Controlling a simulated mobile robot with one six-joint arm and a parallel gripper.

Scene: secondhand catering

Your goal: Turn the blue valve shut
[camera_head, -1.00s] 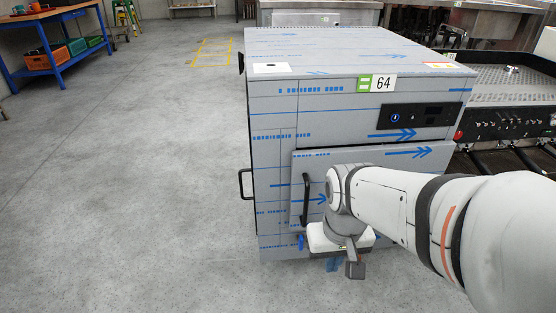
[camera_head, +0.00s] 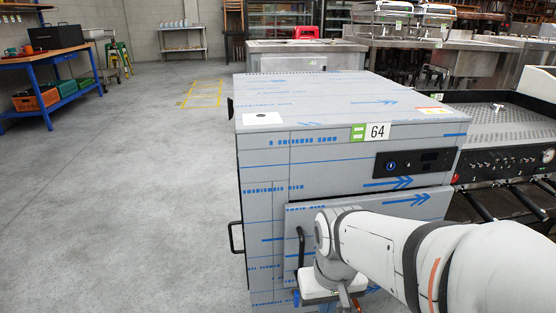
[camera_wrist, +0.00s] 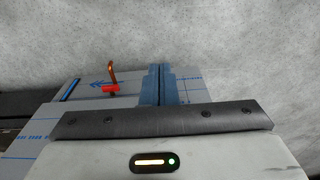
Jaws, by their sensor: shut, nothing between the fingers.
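A small blue part (camera_head: 296,298), which looks like the blue valve, shows low on the front of the film-wrapped cabinet (camera_head: 330,160), left of my wrist. It is too small to tell how it is turned, and I cannot make it out in the wrist view. My gripper (camera_head: 346,301) points down in front of the cabinet, right of the blue part and apart from it. In the wrist view its fingers (camera_wrist: 160,70) are together and empty. A red handle (camera_wrist: 110,89) on a copper-coloured pipe (camera_wrist: 112,73) stands left of the fingers.
A black door handle (camera_head: 301,247) is just left of my wrist. Another handle (camera_head: 235,237) sticks out at the cabinet's left side. A griddle-like unit (camera_head: 500,130) stands close on the right. The floor (camera_head: 130,190) to the left is clear up to a blue workbench (camera_head: 62,85).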

